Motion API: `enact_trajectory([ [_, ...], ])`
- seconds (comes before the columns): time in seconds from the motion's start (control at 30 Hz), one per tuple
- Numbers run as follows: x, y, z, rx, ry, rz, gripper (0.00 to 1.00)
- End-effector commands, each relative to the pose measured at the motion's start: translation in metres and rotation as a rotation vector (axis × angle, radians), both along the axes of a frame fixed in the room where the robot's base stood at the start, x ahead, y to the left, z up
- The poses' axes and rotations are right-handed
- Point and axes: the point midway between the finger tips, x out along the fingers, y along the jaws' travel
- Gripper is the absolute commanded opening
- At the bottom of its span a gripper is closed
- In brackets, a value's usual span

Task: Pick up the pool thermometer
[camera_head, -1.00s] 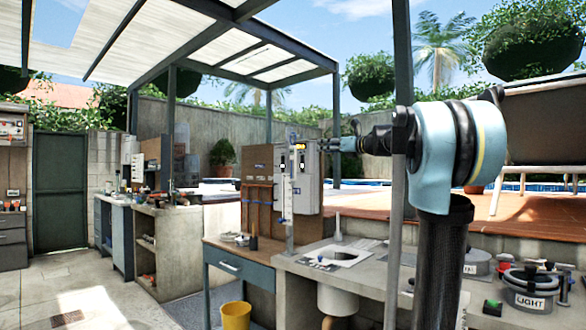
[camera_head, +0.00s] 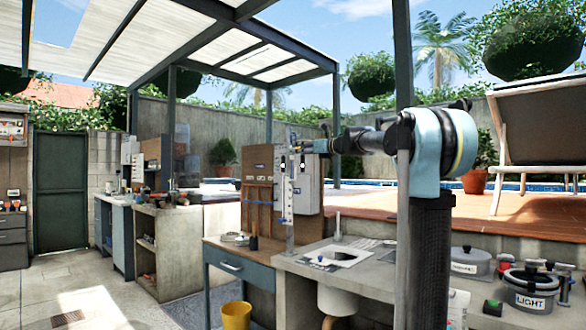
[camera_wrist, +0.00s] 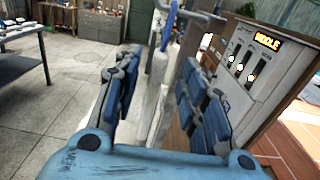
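A long white object with blue parts, which looks like the pool thermometer (camera_head: 287,197), hangs upright on a stand at the counter's left end. In the wrist view the white and blue thermometer (camera_wrist: 157,85) shows between and beyond my fingers. My gripper (camera_head: 308,147) is at the height of its upper part, just to its right. In the wrist view my gripper (camera_wrist: 163,95) is open, with its blue-padded fingers well apart. I see no contact with the thermometer; its lower part is partly hidden by the fingers.
A yellow bucket (camera_head: 236,316) stands on the floor.

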Motion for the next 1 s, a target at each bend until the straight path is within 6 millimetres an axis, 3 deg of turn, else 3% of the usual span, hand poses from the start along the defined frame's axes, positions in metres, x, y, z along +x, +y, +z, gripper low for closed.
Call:
enact_trajectory([
  [0.17,0.004,0.006,0.000,0.000,0.000,0.000,0.38],
  [0.5,0.031,0.038,-0.002,0.000,0.000,0.001,0.38],
  [0.77,0.034,0.041,-0.002,0.000,0.000,-0.001,0.38],
  [0.93,0.034,0.041,-0.002,0.000,0.000,-0.001,0.04],
  [1.0,0.034,0.041,-0.002,0.000,0.000,-0.001,0.00],
])
